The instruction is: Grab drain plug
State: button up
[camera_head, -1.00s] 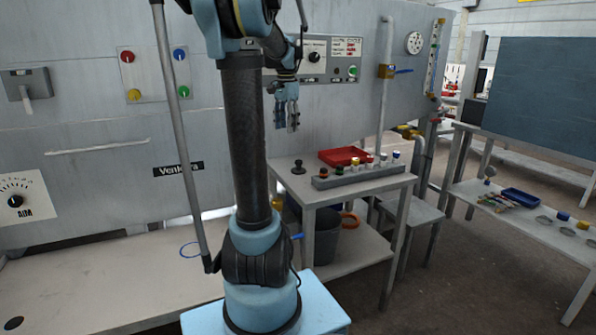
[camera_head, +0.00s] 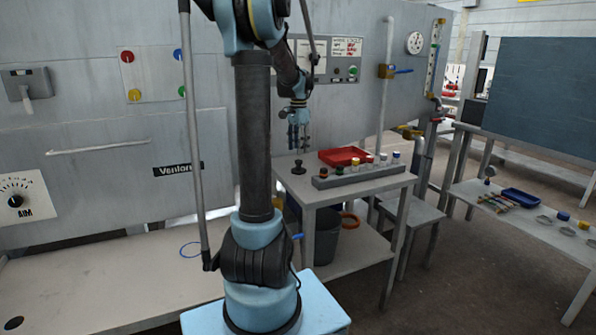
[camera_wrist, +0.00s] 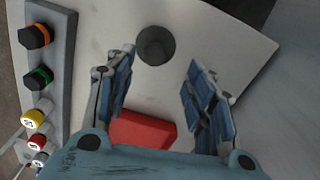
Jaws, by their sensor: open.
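The drain plug (camera_head: 298,167) is a small black knob-shaped piece standing on the grey table (camera_head: 348,187), near its back left corner. In the wrist view the plug (camera_wrist: 155,45) is a dark round shape, seen from above near the top middle. My gripper (camera_head: 299,148) is open and empty, with its fingers pointing down just above the plug. In the wrist view my gripper (camera_wrist: 160,60) has one blue-padded finger on each side of the plug's outline. The fingers do not appear to touch it.
A red tray (camera_head: 343,153) lies right of the plug; it shows below the plug in the wrist view (camera_wrist: 142,131). A grey rack (camera_head: 360,178) with several coloured caps runs along the table's front. The grey machine wall (camera_head: 230,140) stands close behind.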

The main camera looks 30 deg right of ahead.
aim_at(299, 162)
jog(key=shift+s+f, duration=0.2)
jog(key=shift+f, duration=1.6)
jog(key=shift+s+f, duration=0.15)
jog(key=shift+f, duration=1.6)
grip_shut()
